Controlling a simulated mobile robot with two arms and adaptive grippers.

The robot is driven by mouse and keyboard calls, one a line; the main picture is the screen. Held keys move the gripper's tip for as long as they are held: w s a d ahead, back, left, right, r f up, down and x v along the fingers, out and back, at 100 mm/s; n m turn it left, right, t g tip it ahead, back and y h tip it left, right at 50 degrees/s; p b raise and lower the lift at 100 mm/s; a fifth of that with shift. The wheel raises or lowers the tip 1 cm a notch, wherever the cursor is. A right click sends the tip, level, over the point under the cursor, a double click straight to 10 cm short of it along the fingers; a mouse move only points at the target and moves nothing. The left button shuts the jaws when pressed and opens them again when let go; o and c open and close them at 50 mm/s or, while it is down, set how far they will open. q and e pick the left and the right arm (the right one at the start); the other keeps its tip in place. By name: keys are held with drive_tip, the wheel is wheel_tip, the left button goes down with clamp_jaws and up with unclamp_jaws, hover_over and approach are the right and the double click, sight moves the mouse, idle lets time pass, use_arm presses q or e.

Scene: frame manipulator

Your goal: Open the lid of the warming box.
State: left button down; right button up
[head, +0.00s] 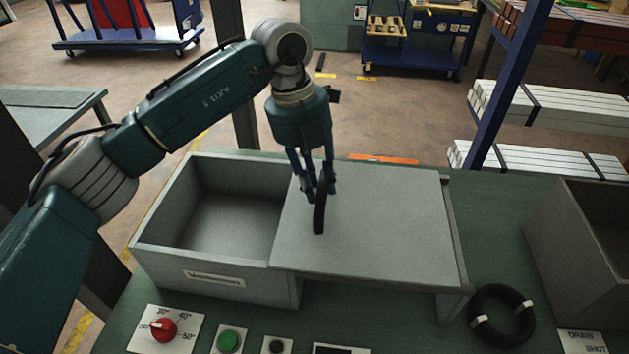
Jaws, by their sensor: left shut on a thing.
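The warming box (205,276) is a grey open-topped box on the green bench, with a small label on its front. Its lid (380,225) is a flat grey panel lying level to the right of the opening. The left half of the box is uncovered and its inside looks empty. The lid has a black upright handle (319,215) near its left edge. My left gripper (318,190) comes down from above and is shut on the handle. My right gripper does not show.
A red dial (163,328), a green button (228,341) and a black button (276,346) sit at the bench front. A black ring (502,316) lies right of the box. A grey bin (580,248) stands at the far right. A blue post (511,85) rises behind.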

use_arm(q)
drive_tip(key=c, duration=1.4)
unclamp_jaws()
drive_tip(key=shift+r, duration=0.1)
wheel_tip(320, 180, up, 12)
drive_tip(key=a, duration=0.2)
drive_tip(key=shift+w+a, duration=0.15)
drive_tip(key=shift+w, duration=0.05)
